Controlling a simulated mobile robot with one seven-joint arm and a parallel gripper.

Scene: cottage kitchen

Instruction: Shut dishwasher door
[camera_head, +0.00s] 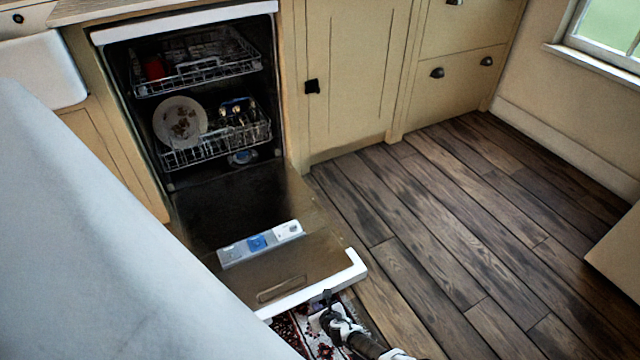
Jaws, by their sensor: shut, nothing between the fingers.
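The dishwasher (185,30) is built in under the counter. Its door (240,200) is folded down open, inner side up, with a detergent dispenser (260,242) on it and a white outer edge (325,282). Two racks are inside the cavity: the upper rack (200,75) holds a red item, and the lower rack (215,145) holds a plate (180,121) and other items.
Cream cabinets (350,80) stand to the right of the dishwasher. The wooden floor (470,220) right of the door is clear. A patterned rug (290,333) lies below the door's edge. A white sink (45,72) is at the upper left.

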